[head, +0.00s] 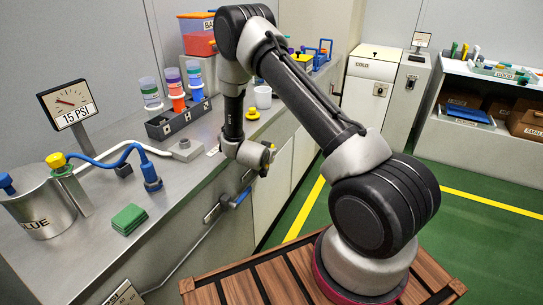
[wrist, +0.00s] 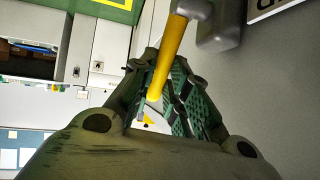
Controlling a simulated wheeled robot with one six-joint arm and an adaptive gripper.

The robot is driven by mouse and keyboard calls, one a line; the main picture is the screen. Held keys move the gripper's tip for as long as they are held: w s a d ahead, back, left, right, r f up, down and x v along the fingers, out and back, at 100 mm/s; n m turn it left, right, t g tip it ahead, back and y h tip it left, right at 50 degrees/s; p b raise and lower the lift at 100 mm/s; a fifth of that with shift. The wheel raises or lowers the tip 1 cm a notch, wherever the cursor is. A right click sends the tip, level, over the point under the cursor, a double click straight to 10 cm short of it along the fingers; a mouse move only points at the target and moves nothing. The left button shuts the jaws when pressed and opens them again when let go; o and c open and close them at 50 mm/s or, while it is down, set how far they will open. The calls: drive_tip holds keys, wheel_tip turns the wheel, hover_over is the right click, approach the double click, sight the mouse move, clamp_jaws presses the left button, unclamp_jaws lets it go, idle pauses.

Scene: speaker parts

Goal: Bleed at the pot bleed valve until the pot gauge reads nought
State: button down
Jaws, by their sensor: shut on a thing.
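The pot (head: 42,212) is a metal vessel marked GLUE, standing at the left end of the steel bench. The dial gauge (head: 68,103) stands behind it over a 15 PSI plate; its needle is off to one side, too small to read exactly. My gripper (head: 243,184) is low at the bench's front edge. In the wrist view my gripper (wrist: 162,78) is shut on a yellow lever (wrist: 170,55), which hangs from a grey metal fitting (wrist: 218,27).
A blue handle (head: 240,198) and a grey handle (head: 212,213) are on the bench front near my gripper. A blue hose (head: 108,160) runs from the pot. A green block (head: 129,219) and a rack of bottles (head: 178,118) stand on the bench. Green floor lies open to the right.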

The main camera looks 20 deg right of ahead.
drive_tip(key=shift+s+a+t+h, duration=0.25)
drive_tip(key=shift+a+t+h, duration=0.15)
drive_tip(key=shift+t+h, duration=0.1)
drive_tip(key=shift+r, duration=0.1)
drive_tip(key=c, duration=1.4)
unclamp_jaws()
drive_tip(key=v, duration=1.2)
drive_tip(key=shift+s+a, duration=0.1)
